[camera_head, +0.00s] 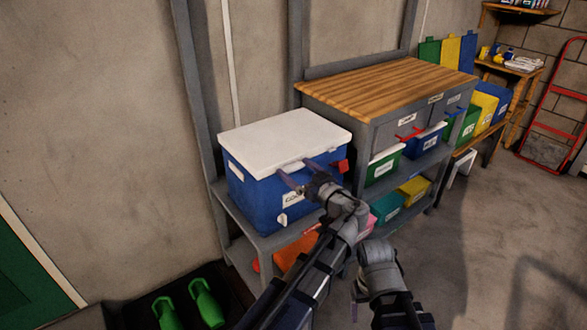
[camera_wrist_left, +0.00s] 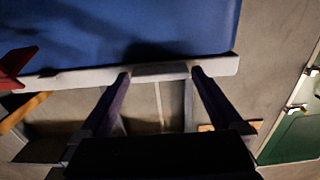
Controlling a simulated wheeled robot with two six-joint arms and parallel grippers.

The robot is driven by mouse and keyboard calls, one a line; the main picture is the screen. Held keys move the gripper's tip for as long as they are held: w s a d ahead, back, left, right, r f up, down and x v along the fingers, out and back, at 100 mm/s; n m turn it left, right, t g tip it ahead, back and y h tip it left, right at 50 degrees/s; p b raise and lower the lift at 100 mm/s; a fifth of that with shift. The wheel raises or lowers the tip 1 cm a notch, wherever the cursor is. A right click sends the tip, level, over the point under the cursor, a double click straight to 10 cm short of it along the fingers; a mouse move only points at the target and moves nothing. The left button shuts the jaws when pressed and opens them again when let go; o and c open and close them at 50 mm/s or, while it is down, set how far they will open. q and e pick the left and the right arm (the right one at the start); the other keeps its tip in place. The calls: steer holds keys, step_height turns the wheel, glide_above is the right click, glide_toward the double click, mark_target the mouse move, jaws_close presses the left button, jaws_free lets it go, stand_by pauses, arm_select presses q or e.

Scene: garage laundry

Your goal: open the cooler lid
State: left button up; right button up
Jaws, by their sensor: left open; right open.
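The blue cooler (camera_head: 258,200) stands on a grey bench with its white lid (camera_head: 280,136) down flat and shut. My left gripper (camera_head: 299,171) is open at the lid's front edge, its fingers spread along that edge. In the left wrist view, the two fingertips (camera_wrist_left: 160,73) reach the white lid rim (camera_wrist_left: 60,78), with the blue body (camera_wrist_left: 150,25) beyond it. I cannot tell whether they touch the rim. My right gripper (camera_head: 357,289) is lower right, open and well away from the cooler, partly hidden by its arm.
A grey workbench (camera_head: 390,85) with a wooden top and coloured bins stands right of the cooler. A red part (camera_head: 341,167) sticks out at the cooler's right side. The wall is close behind. Floor is clear at right.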

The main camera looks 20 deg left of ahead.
arm_select(q)
jaws_close()
stand_by(0.7)
